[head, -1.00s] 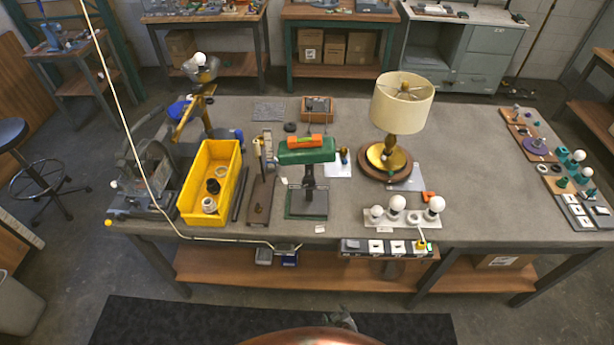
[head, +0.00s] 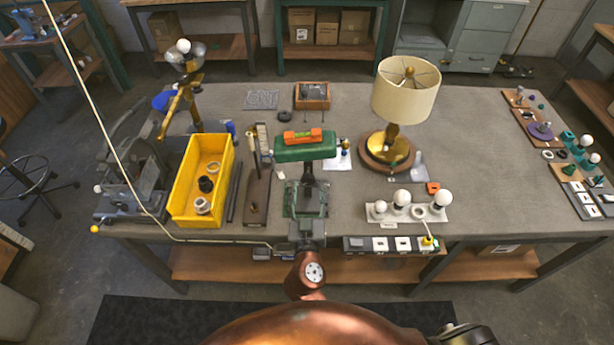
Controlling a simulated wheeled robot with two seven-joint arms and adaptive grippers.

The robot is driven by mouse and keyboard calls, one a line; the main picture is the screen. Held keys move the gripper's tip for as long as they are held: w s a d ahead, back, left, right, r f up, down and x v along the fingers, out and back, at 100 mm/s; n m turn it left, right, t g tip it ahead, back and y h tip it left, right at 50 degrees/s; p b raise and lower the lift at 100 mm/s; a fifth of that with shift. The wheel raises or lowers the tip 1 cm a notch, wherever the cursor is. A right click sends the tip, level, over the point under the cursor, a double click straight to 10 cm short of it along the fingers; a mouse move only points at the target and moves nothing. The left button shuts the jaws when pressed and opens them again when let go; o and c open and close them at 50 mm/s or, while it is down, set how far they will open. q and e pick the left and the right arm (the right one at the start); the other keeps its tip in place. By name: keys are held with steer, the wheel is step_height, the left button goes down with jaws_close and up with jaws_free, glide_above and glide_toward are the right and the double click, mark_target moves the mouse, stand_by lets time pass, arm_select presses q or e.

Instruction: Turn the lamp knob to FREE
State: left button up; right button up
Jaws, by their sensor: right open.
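A green-headed stand (head: 304,153) with an orange level (head: 303,136) on top stands at the middle of the bench. A lamp with a cream shade (head: 405,92) and brass base (head: 388,155) stands to its right. On the left is a brass-armed lamp (head: 182,98) with a bare bulb. I cannot make out the knob or any FREE marking. My right gripper (head: 306,190) is open at the lower part of the green-headed stand, in front of its post and partly hiding its base; contact is unclear. My left gripper is out of view.
A yellow bin (head: 177,202) holding rings stands left. A strip with white bulbs (head: 444,212) lies at the front right, above a panel of switches (head: 364,244). A cord (head: 108,137) hangs across the left side.

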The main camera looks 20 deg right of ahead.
mark_target(308, 181)
steer(key=x, duration=0.3)
steer(key=shift+w+d+f, duration=0.1)
steer(key=shift+w+f, duration=0.05)
steer(key=shift+w+d, duration=0.15)
steer(key=shift+w, duration=0.15)
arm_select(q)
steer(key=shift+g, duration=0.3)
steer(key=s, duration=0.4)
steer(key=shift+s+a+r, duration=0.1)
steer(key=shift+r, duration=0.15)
arm_select(e)
steer(key=shift+w, duration=0.15)
steer(key=shift+w, duration=0.1)
steer(key=shift+c, duration=1.3)
steer(key=c, duration=0.9)
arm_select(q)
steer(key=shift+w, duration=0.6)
arm_select(e)
steer(key=shift+c, duration=0.2)
